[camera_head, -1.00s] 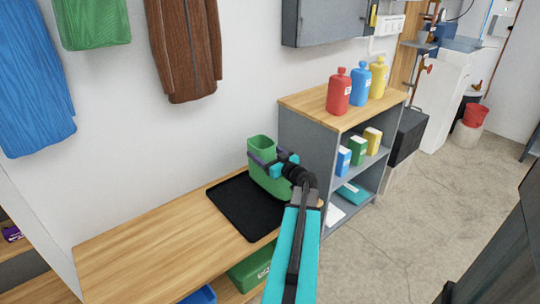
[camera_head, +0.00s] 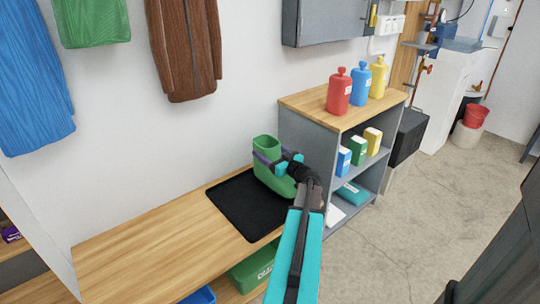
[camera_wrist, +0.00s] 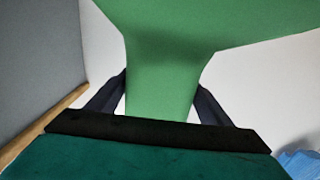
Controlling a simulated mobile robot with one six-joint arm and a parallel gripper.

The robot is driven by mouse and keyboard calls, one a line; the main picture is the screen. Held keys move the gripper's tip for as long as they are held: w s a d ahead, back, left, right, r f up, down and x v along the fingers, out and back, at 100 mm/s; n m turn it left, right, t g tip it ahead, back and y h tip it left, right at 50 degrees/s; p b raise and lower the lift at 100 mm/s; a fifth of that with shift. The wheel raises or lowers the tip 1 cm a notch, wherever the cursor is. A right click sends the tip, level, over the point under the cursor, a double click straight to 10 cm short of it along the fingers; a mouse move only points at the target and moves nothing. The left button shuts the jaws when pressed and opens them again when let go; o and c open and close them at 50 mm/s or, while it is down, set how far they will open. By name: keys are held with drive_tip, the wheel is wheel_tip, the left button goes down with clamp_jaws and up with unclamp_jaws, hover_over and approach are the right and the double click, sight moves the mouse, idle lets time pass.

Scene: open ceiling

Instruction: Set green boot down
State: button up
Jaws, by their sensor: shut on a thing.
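The green boot (camera_head: 268,180) is upright at the right end of the black mat (camera_head: 232,206) on the wooden bench. My gripper (camera_head: 272,163) is shut on the boot's shaft from the right side. In the wrist view the green boot (camera_wrist: 165,60) fills the middle, with a dark finger on each side of it. I cannot tell whether the sole touches the mat, as my arm hides part of the toe.
A grey shelf unit (camera_head: 310,140) stands just right of the bench, with a red bottle (camera_head: 339,92), a blue bottle (camera_head: 360,84) and a yellow bottle (camera_head: 378,77) on top. The bench (camera_head: 130,255) is clear left of the mat. Clothes hang above.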

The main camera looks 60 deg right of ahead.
drive_tip(key=shift+f, duration=0.95)
drive_tip(key=o, duration=1.8)
drive_tip(key=shift+f, duration=0.1)
drive_tip(key=shift+s+a, duration=0.25)
drive_tip(key=shift+s, duration=0.35)
drive_tip(key=p, duration=0.1)
hover_over(287, 179)
drive_tip(key=shift+w, duration=0.1)
